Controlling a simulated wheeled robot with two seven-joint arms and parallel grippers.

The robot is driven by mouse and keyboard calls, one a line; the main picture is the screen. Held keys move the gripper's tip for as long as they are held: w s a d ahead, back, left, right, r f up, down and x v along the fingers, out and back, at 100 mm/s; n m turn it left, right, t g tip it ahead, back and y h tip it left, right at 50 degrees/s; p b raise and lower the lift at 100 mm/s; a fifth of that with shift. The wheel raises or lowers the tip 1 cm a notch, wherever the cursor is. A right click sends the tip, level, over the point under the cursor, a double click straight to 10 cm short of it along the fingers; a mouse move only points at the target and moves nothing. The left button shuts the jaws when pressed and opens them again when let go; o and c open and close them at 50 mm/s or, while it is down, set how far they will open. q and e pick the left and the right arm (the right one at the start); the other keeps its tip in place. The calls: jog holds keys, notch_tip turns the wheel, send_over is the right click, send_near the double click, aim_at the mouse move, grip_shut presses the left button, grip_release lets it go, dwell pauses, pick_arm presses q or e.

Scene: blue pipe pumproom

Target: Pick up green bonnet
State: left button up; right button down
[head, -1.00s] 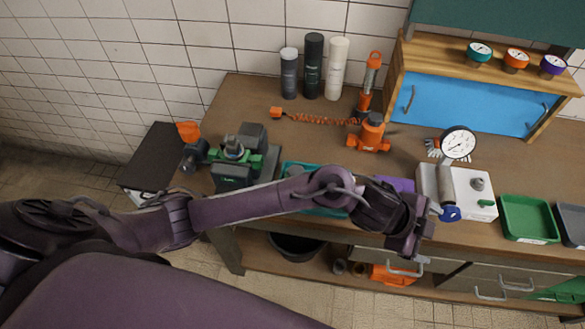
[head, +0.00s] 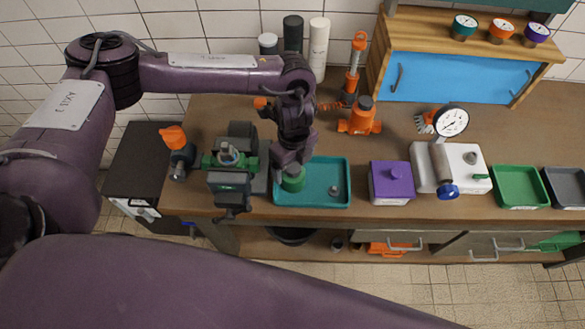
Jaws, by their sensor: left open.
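A green cylindrical piece, which looks like the green bonnet (head: 293,182), is in the left part of the teal tray (head: 325,199) on the workbench. My left gripper (head: 291,167) points down right over it, with its fingers at the top of the piece. The jaws are open; they partly cover the piece, and I cannot tell whether they touch it. My right gripper is not in view.
A vise (head: 230,180) holding a green and metal part stands close left of the tray. A purple box (head: 391,183) and a white unit with a gauge (head: 450,121) are to the right. An orange hand pump (head: 360,118) stands behind. A green tray (head: 519,187) is farther right.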

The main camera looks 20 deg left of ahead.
aim_at(293, 166)
pick_arm(q)
notch_tip(293, 166, down, 4)
jog(key=shift+w+a+r+p, duration=0.1)
jog(key=shift+r+p, duration=0.05)
jog(key=shift+p, duration=0.7)
jog(key=shift+w+a+f, duration=0.1)
jog(key=shift+a+f, duration=0.05)
jog(key=shift+f, duration=0.2)
jog(key=shift+c, duration=0.5)
jog(key=c, duration=0.9)
jog(key=shift+c, duration=0.6)
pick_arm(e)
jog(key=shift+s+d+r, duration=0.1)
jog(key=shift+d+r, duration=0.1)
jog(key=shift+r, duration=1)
pick_arm(q)
jog(key=shift+r, duration=0.1)
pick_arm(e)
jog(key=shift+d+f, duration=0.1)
